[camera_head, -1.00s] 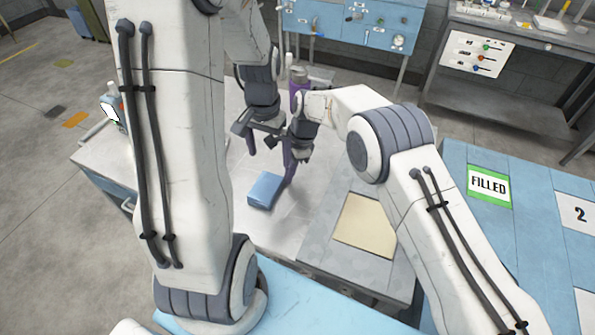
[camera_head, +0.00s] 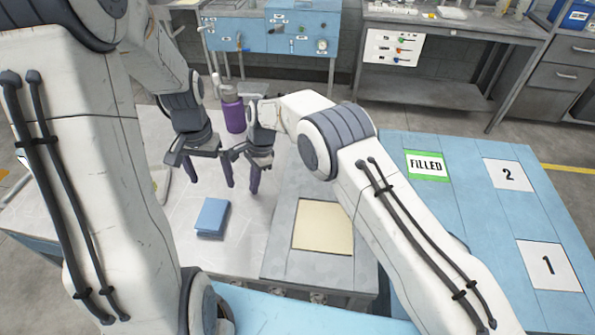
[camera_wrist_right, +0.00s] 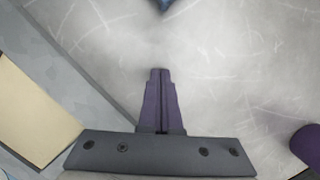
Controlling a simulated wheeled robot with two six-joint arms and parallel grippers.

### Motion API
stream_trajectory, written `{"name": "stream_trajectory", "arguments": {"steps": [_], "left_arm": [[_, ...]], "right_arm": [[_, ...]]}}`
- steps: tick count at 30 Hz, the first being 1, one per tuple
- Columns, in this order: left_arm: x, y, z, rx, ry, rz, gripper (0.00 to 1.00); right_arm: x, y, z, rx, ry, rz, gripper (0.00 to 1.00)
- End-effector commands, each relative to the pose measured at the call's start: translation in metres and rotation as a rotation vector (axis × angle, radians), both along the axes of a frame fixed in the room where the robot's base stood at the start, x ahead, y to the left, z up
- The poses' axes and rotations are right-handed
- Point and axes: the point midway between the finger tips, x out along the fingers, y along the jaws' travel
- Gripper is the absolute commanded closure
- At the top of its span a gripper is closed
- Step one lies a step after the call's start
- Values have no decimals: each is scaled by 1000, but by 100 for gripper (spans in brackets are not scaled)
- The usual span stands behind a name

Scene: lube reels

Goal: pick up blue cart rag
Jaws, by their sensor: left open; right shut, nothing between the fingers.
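The blue rag (camera_head: 212,217) is a small folded block lying on the grey cart top (camera_head: 185,255) in the head view. My left gripper (camera_head: 208,178) is open and empty, above and behind the rag. My right gripper (camera_head: 254,182) is shut with nothing in it, apart from the rag, behind it and to its right. Its purple fingers (camera_wrist_right: 160,75) meet in the right wrist view.
A purple bottle (camera_head: 233,110) stands behind the grippers; it also shows in the right wrist view (camera_wrist_right: 308,145). A beige panel (camera_head: 323,226) lies right of the rag. A blue table (camera_head: 462,215) with FILLED, 1 and 2 labels is further right. The cart top around the rag is clear.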

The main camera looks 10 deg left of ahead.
Motion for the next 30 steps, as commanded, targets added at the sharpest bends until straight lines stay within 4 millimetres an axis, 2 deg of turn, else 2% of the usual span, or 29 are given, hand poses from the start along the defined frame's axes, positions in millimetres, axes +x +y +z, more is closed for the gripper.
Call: {"name": "stream_trajectory", "arguments": {"steps": [3, 16, 30], "left_arm": [[0, 0, 0, 0, 0, 0, 0], [0, 0, 0, 0, 0, 0, 0], [0, 0, 0, 0, 0, 0, 0]], "right_arm": [[15, -12, 16, 4, -3, -1, 100], [29, -25, 100, 2, -3, -1, 100], [-22, -66, 169, 30, -98, 323, 100]]}}
